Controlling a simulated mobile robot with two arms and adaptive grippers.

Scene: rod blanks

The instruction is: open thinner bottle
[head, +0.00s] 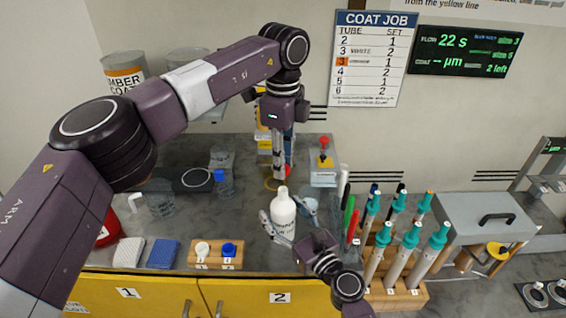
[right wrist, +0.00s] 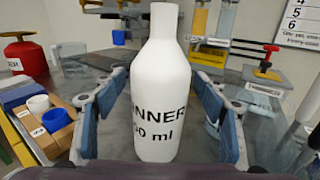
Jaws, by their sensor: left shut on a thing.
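The thinner bottle (head: 284,219) is white and stands upright on the bench in the head view.
A wooden block (head: 217,263) with a white and a blue cup stands left of the bottle. A rack (head: 408,297) of teal-topped tubes stands to the right, beside several pens. A red-knobbed device (head: 323,172) stands behind. Blue and white pads lie front left.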

